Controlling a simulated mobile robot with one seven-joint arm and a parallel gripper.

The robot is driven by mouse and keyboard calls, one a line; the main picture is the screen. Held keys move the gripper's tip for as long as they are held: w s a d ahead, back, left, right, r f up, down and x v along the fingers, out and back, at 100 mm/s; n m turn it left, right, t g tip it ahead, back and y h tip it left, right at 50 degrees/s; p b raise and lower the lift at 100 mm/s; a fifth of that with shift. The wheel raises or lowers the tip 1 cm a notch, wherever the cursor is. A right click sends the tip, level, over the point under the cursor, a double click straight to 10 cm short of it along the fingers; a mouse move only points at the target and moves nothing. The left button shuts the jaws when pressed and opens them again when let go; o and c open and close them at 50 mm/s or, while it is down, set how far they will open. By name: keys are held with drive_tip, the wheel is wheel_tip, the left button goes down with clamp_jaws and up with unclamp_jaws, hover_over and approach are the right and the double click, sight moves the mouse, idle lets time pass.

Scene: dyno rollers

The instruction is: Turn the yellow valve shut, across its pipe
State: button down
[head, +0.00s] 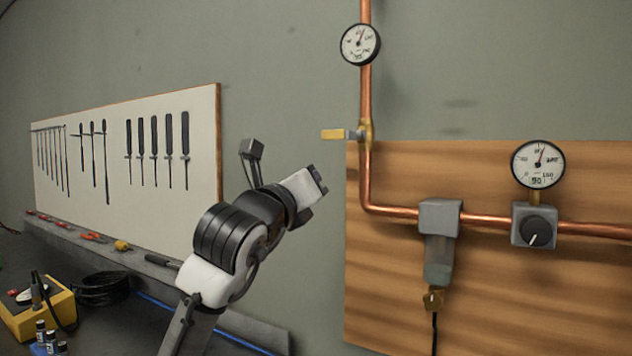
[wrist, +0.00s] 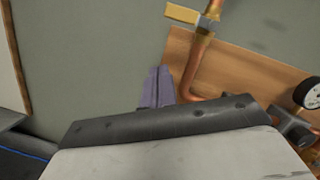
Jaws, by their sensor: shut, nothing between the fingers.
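The yellow valve handle (head: 335,134) juts out level to the left from its brass body on the upright copper pipe (head: 366,95). It lies across that pipe. In the wrist view the handle (wrist: 182,13) shows at the top, with the pipe (wrist: 196,62) running down from it. My gripper (head: 319,180) is below and slightly left of the handle, apart from it. In the wrist view its fingers (wrist: 157,88) are together, with nothing between them. Nothing hides the handle in the head view.
A wooden board (head: 480,290) on the right carries pipework, a grey filter unit (head: 439,217), a regulator knob (head: 537,232) and a gauge (head: 538,164). Another gauge (head: 360,44) sits above the valve. A white tool board (head: 110,150) hangs at left. The wall around the handle is clear.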

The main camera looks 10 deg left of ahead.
drive_tip(key=b+v, duration=0.1)
drive_tip(key=v, duration=0.3)
drive_tip(key=shift+s+a+f, duration=0.1)
drive_tip(key=shift+a+f, duration=0.1)
drive_tip(key=shift+a, duration=0.05)
drive_tip(key=shift+r, duration=0.1)
